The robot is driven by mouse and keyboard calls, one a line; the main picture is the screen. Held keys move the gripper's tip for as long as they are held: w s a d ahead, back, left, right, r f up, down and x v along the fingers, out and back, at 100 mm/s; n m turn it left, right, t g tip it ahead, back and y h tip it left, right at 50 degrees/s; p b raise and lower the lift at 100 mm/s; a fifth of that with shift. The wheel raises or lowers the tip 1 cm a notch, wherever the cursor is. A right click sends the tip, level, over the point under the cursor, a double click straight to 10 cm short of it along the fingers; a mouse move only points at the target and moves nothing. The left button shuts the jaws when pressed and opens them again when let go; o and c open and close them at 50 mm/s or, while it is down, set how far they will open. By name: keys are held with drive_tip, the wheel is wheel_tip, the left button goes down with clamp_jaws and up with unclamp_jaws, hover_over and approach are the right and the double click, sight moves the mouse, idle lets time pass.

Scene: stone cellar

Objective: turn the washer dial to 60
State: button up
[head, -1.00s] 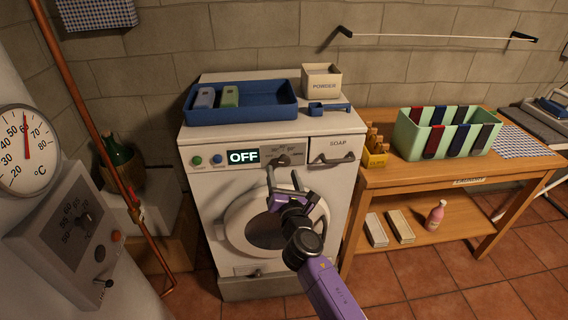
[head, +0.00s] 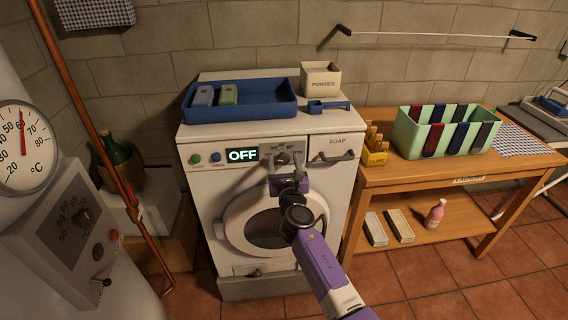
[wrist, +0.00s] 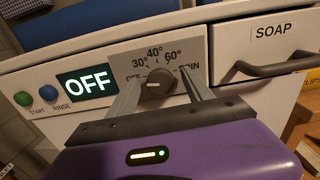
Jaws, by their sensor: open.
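The white washer (head: 210,172) stands against the wall with its round door facing me. Its dial (wrist: 157,83) is a dark grey knob with a light mark, under labels OFF, 30°, 40°, 60° and SPIN. My gripper (wrist: 162,92) is open, with one finger on each side of the dial. I cannot tell whether the fingers touch it. In the head view my gripper (head: 284,168) is in front of the dial and partly hides it.
A green START button (wrist: 23,98) and a blue RINSE button (wrist: 48,93) sit left of the display. The soap drawer handle (wrist: 280,66) juts out to the right. A blue tray (head: 240,113) and a powder box (head: 321,80) stand on top.

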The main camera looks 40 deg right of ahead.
drive_tip(key=shift+d, duration=0.1)
clamp_jaws()
drive_tip(key=shift+m, duration=0.3)
drive_tip(key=m+b, duration=0.2)
drive_tip(key=m, duration=0.3)
drive_tip(key=shift+f, duration=0.15)
drive_tip(key=m+b, duration=0.3)
drive_tip(key=m, duration=0.3)
drive_tip(key=shift+f+m, duration=0.1)
drive_tip(key=shift+m, duration=0.3)
drive_tip(key=m+b, duration=0.4)
drive_tip(key=m, duration=0.2)
drive_tip(key=shift+d+f, duration=0.1)
drive_tip(key=shift+f, duration=0.05)
drive_tip(key=shift+m+b, duration=1.85)
drive_tip(key=shift+m, duration=0.85)
